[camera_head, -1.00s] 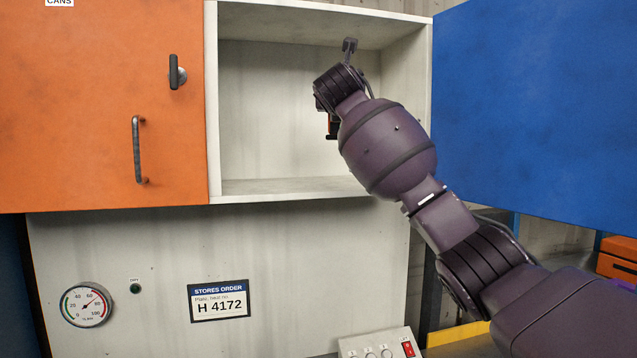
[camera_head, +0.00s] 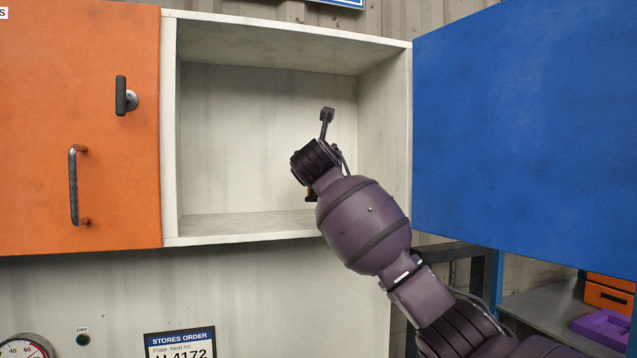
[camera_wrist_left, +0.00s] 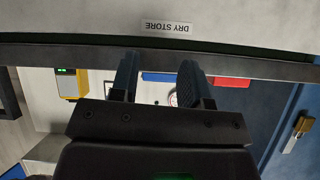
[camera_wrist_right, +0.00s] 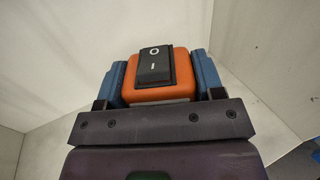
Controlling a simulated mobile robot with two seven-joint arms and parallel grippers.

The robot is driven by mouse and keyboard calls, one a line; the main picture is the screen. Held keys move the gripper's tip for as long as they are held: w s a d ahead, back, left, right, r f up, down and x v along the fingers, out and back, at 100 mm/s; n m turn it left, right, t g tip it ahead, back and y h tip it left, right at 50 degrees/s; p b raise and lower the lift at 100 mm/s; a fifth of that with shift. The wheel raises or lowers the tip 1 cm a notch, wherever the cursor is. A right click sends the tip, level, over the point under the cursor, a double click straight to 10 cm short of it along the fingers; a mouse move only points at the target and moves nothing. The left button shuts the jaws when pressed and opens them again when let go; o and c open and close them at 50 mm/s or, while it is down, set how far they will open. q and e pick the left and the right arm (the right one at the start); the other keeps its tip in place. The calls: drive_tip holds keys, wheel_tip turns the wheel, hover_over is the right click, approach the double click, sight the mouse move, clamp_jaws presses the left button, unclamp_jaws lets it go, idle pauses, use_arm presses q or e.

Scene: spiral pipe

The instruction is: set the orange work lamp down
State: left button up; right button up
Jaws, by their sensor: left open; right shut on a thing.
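The orange work lamp (camera_wrist_right: 160,95) is between the two blue fingers of my right gripper (camera_wrist_right: 161,82) in the right wrist view. Its black rocker switch faces the camera. Pale cabinet walls surround it there. In the head view my right arm reaches into the open white cabinet, and its wrist hides most of the lamp; only a small orange and black bit (camera_head: 310,193) shows. I cannot tell whether the lamp touches the shelf. My left gripper (camera_wrist_left: 163,85) is open and empty in the left wrist view, below a ledge labelled DRY STORE.
The cabinet shelf (camera_head: 230,226) looks bare on its left side. A blue door (camera_head: 525,140) stands open at the right. A shut orange door (camera_head: 80,130) with a handle is at the left. An orange box (camera_head: 608,295) and a purple tray (camera_head: 602,327) sit lower right.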

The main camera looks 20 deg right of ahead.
drive_tip(key=shift+f, duration=1.85)
drive_tip(key=shift+f, duration=0.15)
drive_tip(key=o, duration=1.1)
drive_tip(key=b+v, duration=0.1)
drive_tip(key=v, duration=1.1)
